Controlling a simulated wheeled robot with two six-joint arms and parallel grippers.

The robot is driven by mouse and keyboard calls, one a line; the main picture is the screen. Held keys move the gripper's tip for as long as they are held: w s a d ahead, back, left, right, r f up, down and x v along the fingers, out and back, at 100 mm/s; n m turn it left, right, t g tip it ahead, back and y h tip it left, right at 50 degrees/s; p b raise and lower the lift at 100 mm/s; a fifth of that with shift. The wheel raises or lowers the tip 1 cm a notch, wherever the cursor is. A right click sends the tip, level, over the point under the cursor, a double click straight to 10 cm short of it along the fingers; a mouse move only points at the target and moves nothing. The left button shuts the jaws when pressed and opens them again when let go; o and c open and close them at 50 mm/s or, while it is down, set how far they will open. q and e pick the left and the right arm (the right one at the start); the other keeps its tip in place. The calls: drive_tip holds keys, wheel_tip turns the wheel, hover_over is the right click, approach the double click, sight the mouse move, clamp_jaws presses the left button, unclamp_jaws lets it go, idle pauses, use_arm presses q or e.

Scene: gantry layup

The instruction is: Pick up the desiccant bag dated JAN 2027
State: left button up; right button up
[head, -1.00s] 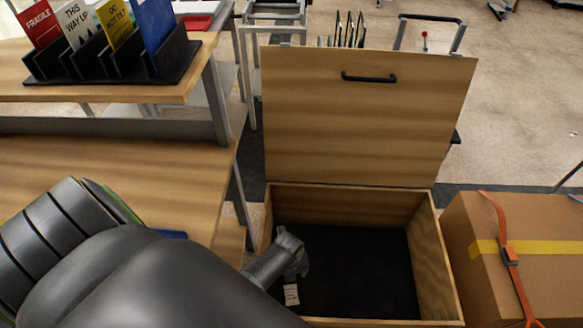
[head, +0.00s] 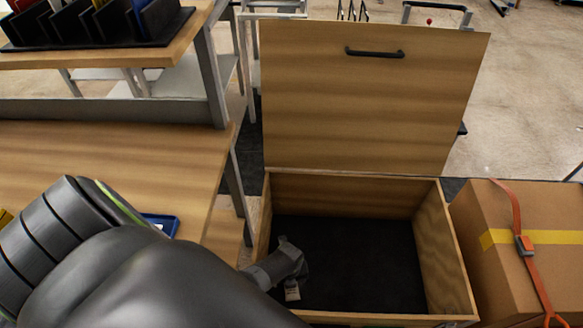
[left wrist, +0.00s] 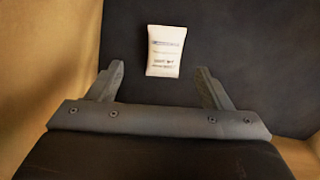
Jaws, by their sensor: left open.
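A small white desiccant bag (left wrist: 166,51) with printed lines lies on the dark floor of the wooden chest; its date is too blurred to read. In the head view the bag (head: 292,293) shows just below my left gripper (head: 296,262), which reaches down into the chest. In the left wrist view my left gripper (left wrist: 160,78) is open, with its two fingers apart and nothing between them. The bag lies just beyond the fingertips, between their lines. My right gripper is not in view.
The wooden chest (head: 447,247) has its lid (head: 370,100) standing open behind it. A strapped cardboard box (head: 500,265) stands close on the right. A wooden bench (head: 110,165) is on the left, with a blue tray (head: 162,226) near its edge. The chest floor is otherwise clear.

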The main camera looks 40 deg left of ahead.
use_arm(q)
drive_tip(key=f+b, duration=0.2)
drive_tip(key=f, duration=0.1)
drive_tip(key=f+b, duration=0.1)
drive_tip(key=f, duration=0.1)
drive_tip(key=shift+w+d+f, duration=0.1)
drive_tip(key=shift+d, duration=0.3)
drive_tip(key=shift+f+b, duration=0.65)
drive_tip(key=shift+f, duration=0.1)
